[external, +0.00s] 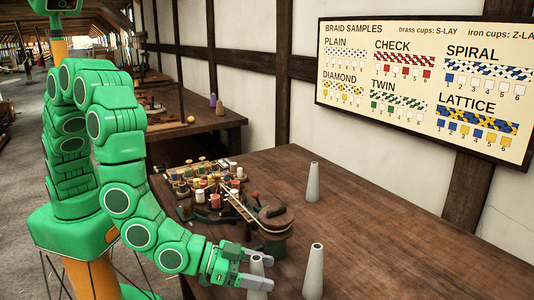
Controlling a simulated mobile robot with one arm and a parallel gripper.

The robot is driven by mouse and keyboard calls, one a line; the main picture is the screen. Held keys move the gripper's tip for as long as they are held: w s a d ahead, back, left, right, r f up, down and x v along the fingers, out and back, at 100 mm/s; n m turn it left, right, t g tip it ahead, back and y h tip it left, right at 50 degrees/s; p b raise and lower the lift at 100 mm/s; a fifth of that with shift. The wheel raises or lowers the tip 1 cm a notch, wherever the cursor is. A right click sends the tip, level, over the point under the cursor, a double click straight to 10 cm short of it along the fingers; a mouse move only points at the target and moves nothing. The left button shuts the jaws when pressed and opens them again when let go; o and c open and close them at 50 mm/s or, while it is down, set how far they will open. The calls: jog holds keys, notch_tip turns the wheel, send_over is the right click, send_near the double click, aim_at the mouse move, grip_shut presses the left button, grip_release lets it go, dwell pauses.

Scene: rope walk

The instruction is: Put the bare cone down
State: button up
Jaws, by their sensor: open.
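A bare grey cone (257,266) stands at the near edge of the table, with its top showing between my gripper's fingers. Its lower part is partly hidden by the near finger, so I cannot tell whether its base touches the table. My gripper (264,272) is open around this cone, one finger on each side. A second bare grey cone (314,273) stands upright to the right, apart from the gripper. A third bare grey cone (313,183) stands upright farther back on the table.
The wooden table (420,240) is clear on the right. A round dark braiding device (274,222) with a wooden arm stands just behind my gripper. Several coloured bobbins (208,190) crowd the table's back left. A braid sample board (425,85) hangs on the wall.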

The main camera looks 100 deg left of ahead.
jog(key=v, duration=1.1)
jog(key=shift+s, duration=0.15)
dwell(1.7)
